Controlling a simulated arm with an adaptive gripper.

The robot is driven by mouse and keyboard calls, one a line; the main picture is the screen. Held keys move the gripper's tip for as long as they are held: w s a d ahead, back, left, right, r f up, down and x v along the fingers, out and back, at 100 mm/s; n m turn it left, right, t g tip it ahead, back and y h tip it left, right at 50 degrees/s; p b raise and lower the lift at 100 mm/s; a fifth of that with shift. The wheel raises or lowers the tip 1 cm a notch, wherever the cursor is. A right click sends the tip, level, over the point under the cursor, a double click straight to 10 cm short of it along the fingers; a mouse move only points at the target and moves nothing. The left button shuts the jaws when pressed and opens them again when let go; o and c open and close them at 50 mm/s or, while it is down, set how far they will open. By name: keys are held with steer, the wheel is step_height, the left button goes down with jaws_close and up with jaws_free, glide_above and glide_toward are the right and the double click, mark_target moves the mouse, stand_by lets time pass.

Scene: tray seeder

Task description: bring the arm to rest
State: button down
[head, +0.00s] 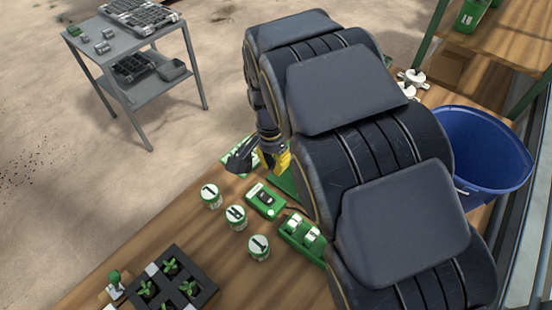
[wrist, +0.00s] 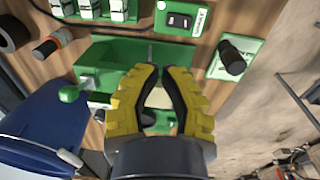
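My gripper (wrist: 161,70) has yellow fingers with black inner pads. In the wrist view its tips lie close together, with a lens-shaped gap behind them. I see no clearly held object; a pale patch and some green show through the gap. I cannot tell whether it is fully shut. Below it is a green tray-like fixture (wrist: 103,54) on the bench. In the head view my gripper (head: 272,160) hangs low over the wooden bench, beside the green parts. My own thick dark arm fills the middle and right and hides much of the bench.
The bench holds several green-and-white round pots (head: 211,196), a green box (head: 266,201), a green rack (head: 300,232) and a black seedling tray (head: 172,251). A blue bucket (head: 488,150) stands at the right. A grey trolley (head: 128,53) stands apart, back left.

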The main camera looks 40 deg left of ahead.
steer(key=w+d+r, duration=0.1)
steer(key=d+r, duration=0.4)
steer(key=d, duration=0.5)
steer(key=w+d+r, duration=0.1)
steer(key=d+r, duration=0.3)
steer(key=d, duration=0.6)
steer(key=s+d+r+g, duration=0.1)
steer(key=s+d+r, duration=0.2)
steer(key=s+d, duration=1.1)
steer(key=shift+s+d+r+g+y, duration=0.15)
steer(key=shift+s+d+g+y, duration=0.25)
steer(key=shift+s, duration=0.35)
